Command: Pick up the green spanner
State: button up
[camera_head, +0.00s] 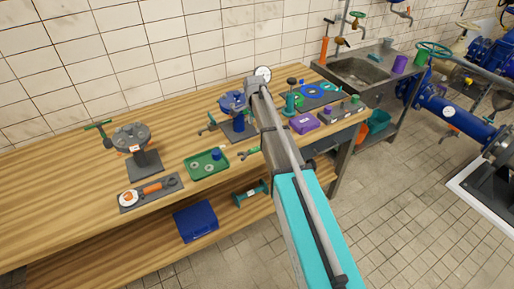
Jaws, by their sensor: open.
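A small green spanner (248,152) lies on the wooden workbench (75,185), to the right of a green tray and close to the left side of my arm in the picture. It looks flat on the bench top and nothing holds it. My arm reaches from the bottom right up across the bench, passing to the right of the spanner. I cannot make out my gripper's fingers; the arm's far end is small and its own links cover what lies behind.
A green tray (192,163) with round parts, a blue vise (237,128) and a dark stand (147,168) are nearby. A purple box (304,123) stands right of my arm. A blue case (195,222) sits on the lower shelf. The bench's left part is clear.

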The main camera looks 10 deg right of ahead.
jog(key=shift+w, duration=0.25)
jog(key=b, duration=0.9)
send_over(256, 148)
jog(key=f, duration=0.8)
jog(key=shift+a+f, duration=0.25)
jog(key=shift+f, duration=0.15)
jog(key=shift+d+f+b, duration=0.2)
jog(key=shift+f+b, duration=2.25)
grip_shut()
